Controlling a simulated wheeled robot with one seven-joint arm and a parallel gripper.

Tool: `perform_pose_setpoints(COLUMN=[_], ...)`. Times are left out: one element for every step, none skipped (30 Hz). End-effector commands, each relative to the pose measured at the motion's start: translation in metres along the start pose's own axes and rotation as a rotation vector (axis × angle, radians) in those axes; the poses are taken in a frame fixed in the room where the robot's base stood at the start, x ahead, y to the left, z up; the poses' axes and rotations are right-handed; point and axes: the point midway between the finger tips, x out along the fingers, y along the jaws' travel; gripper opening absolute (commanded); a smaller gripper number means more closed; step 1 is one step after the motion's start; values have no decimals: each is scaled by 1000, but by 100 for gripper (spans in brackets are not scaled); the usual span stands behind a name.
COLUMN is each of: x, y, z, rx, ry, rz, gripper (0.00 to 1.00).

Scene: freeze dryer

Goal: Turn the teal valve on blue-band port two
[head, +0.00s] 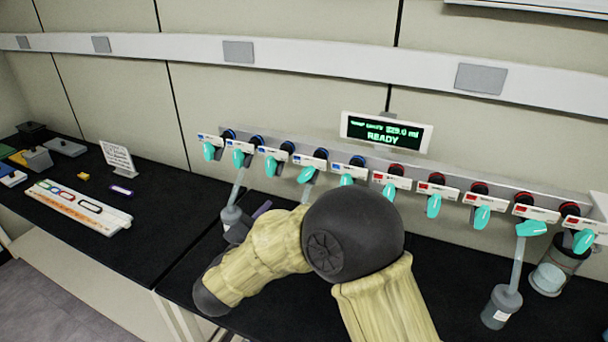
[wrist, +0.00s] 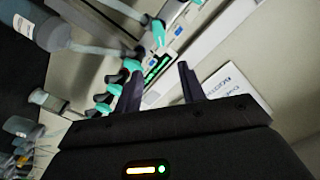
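In the head view a rail carries a row of teal valves, blue-marked ports on the left and red-marked on the right. The second blue-marked valve from the left (head: 238,158) hangs above a glass tube leading down to a flask (head: 230,215). The small label numbers are not readable. My gripper is mostly hidden behind my arm in the head view. In the wrist view my gripper (wrist: 158,88) is open and empty, its two dark fingers apart. Several teal valves show beyond it, one at the top (wrist: 158,32); I cannot tell which is port two.
A display (head: 386,134) reading READY stands above the rail. Flasks hang at the right, one on a tube (head: 501,307).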

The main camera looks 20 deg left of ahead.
Motion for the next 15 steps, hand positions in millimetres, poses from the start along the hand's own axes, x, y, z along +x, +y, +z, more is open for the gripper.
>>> perform_pose_setpoints(x=[-2,-3,-3,-3,-3,-3,-2,-2,-2,-2,-1,0,2,4,8], y=[0,0,0,0,0,0,0,0,0,0,0,0,0,0,-1], z=[0,0,0,0,0,0,0,0,0,0,0,-1,-1,-1,-2], rx=[1,1,2,2,2,2,2,1,1,1,1,1,1,1,1], ry=[7,9,10,10,10,10,10,10,10,10,10,10,10,11,11], rz=[5,6,7,7,7,6,6,6,6,6,6,6,6,6,6], gripper=[40,40,40,40,40,40,40,40,40,40,40,40,40,40,40])
